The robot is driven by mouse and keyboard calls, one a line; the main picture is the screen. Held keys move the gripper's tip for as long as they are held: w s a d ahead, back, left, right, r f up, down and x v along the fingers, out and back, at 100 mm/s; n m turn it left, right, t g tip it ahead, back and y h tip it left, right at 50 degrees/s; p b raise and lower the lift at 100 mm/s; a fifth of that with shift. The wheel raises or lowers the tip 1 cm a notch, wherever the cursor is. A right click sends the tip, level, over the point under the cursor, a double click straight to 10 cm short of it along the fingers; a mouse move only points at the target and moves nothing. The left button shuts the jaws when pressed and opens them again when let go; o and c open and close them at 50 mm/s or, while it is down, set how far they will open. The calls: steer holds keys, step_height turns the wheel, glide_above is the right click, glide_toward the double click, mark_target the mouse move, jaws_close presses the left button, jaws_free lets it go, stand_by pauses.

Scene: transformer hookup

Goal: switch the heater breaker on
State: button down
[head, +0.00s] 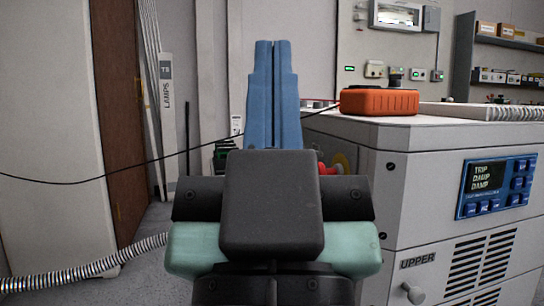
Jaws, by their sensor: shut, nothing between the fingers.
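My gripper (273,44) points away from me in the middle of the head view. Its two blue fingers are together, with only a thin line between them and nothing held. I cannot tell which part is the heater breaker. Small devices, among them a beige one (374,69) and a dark one (395,74), are on the back wall to the right of the fingers, well apart from them. A windowed box (397,14) hangs above them. My gripper and wrist hide the area straight ahead, where part of a red and yellow item (341,163) shows.
A grey cabinet (420,180) fills the right, with a blue panel (496,187) reading TRIP DAMP DAMP and a knob (414,293) under UPPER. An orange case (379,101) sits on top. A black cable (80,181) crosses the left, and a ribbed hose (90,267) lies low there.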

step_height(320, 180, up, 25)
steer(key=p, duration=2.2)
steer(key=shift+p, duration=0.3)
steer(key=shift+r, duration=0.1)
steer(key=shift+w, duration=0.1)
